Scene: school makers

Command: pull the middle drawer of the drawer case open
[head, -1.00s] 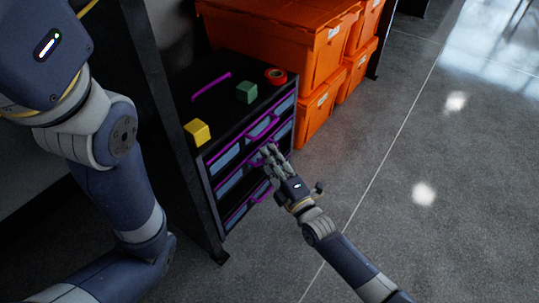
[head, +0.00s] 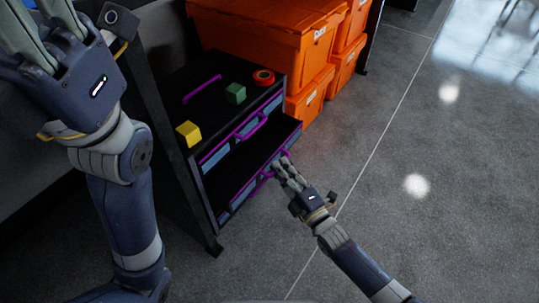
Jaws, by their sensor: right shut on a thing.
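The black drawer case (head: 174,98) stands at the picture's centre left, with blue-grey drawer fronts and purple handles. Its middle drawer (head: 245,160) is pulled out, and its dark inside shows empty in the visible part.
The grey floor (head: 430,200) at right is clear.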

